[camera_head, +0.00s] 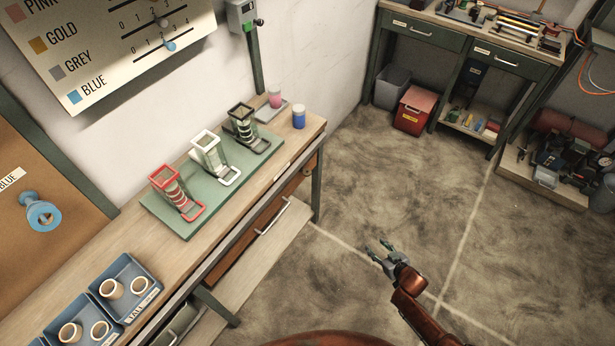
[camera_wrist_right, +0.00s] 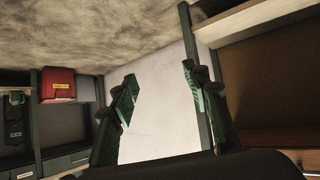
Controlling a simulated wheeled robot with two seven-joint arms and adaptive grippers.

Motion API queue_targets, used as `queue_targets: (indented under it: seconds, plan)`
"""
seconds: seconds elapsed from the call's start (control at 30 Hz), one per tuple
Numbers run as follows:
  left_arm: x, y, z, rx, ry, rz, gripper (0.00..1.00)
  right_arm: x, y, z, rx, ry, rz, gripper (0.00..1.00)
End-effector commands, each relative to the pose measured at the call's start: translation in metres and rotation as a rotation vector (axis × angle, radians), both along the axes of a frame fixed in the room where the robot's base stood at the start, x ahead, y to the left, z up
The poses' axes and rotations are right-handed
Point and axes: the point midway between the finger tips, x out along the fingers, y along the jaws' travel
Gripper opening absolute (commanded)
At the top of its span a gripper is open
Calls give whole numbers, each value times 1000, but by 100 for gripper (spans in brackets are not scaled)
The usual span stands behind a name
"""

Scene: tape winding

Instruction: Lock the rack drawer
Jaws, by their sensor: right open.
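The wooden drawer (camera_head: 255,238) with a metal bar handle (camera_head: 272,216) is in the front of the long workbench, below the green rack board (camera_head: 168,213). It looks pushed in, but I cannot tell if it is locked. A small brass-coloured round part (camera_head: 309,164) sits at the bench front near its right end. My right gripper (camera_head: 379,249) is open and empty over the floor, to the right of the bench and apart from it. Its two spread fingers also show in the wrist view (camera_wrist_right: 160,92). My left gripper is out of view.
Red, white and black holders stand on the rack board. Blue trays (camera_head: 130,276) hold rolls at lower left. A red box (camera_head: 415,110) is by the back bench. The floor between is clear.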

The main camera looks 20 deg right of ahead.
Motion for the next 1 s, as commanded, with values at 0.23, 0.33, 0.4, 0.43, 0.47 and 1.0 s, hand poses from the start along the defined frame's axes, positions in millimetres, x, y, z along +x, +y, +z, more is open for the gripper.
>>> queue_targets:
  seconds: [0.23,0.33,0.4,0.43,0.47,1.0]
  plan:
    - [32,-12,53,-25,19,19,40,152,65,139,148,-347,236,44]
    - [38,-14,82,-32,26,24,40,177,101,190,210,-434,341,44]
    - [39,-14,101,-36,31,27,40,186,123,219,246,-476,406,44]
    - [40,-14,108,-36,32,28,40,188,130,229,257,-489,430,44]
    - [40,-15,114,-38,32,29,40,189,138,238,270,-501,451,44]
    - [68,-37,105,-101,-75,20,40,221,188,273,316,-541,535,44]
